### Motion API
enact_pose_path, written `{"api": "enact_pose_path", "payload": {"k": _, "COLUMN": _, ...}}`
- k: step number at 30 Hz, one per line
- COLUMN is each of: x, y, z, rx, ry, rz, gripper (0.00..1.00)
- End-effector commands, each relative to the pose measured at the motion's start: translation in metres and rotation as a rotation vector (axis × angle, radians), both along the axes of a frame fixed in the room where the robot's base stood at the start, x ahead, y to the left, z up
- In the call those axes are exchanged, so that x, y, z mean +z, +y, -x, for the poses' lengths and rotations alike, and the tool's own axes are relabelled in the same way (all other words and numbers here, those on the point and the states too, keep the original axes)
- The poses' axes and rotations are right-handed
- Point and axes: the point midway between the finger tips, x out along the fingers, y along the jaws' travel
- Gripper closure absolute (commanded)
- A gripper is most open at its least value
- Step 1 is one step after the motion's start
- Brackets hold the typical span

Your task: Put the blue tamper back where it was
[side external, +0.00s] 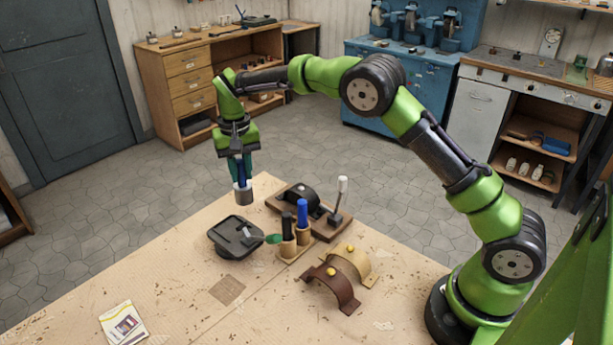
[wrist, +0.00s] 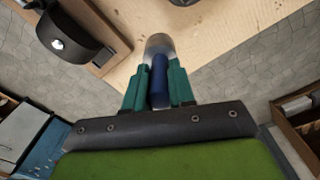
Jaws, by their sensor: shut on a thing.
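My gripper (side external: 238,160) is shut on the dark blue handle of the blue tamper (side external: 243,194). The tamper hangs upright with its grey metal head down, above the far left corner of the table. In the wrist view, its blue handle (wrist: 159,78) sits between the green fingers (wrist: 157,84), with the metal head beyond. A wooden holder (side external: 291,251) stands on the table to the right of and nearer than the gripper. It carries a black-handled tool (side external: 287,226), a bright blue-handled tool (side external: 302,214) and a green-handled one (side external: 273,239). Their lower ends are hidden.
A black shallow dish (side external: 232,240) with a small block lies left of the holder. Behind the holder is a wooden base (side external: 325,229) with a black arch and a white-topped lever (side external: 342,188). Brown (side external: 328,287) and tan (side external: 357,262) straps stand in front.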

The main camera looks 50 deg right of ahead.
Motion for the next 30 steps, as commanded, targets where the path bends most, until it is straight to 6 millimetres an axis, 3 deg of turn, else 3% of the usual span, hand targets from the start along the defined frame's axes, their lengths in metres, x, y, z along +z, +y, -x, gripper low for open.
{"api": "enact_pose_path", "payload": {"k": 9, "x": -0.037, "y": 0.0, "z": 0.0, "rx": 0.001, "ry": 0.0, "rz": -0.001, "gripper": 1.0}}
{"api": "enact_pose_path", "payload": {"k": 21, "x": -0.041, "y": 0.0, "z": 0.0, "rx": 0.0, "ry": -0.001, "rz": -0.002, "gripper": 1.0}}
{"api": "enact_pose_path", "payload": {"k": 22, "x": -0.042, "y": 0.0, "z": 0.0, "rx": 0.0, "ry": 0.001, "rz": -0.002, "gripper": 0.73}}
{"api": "enact_pose_path", "payload": {"k": 26, "x": -0.042, "y": 0.0, "z": 0.0, "rx": 0.0, "ry": 0.001, "rz": -0.002, "gripper": 0.53}}
{"api": "enact_pose_path", "payload": {"k": 30, "x": -0.042, "y": 0.0, "z": 0.0, "rx": 0.0, "ry": 0.001, "rz": -0.002, "gripper": 0.51}}
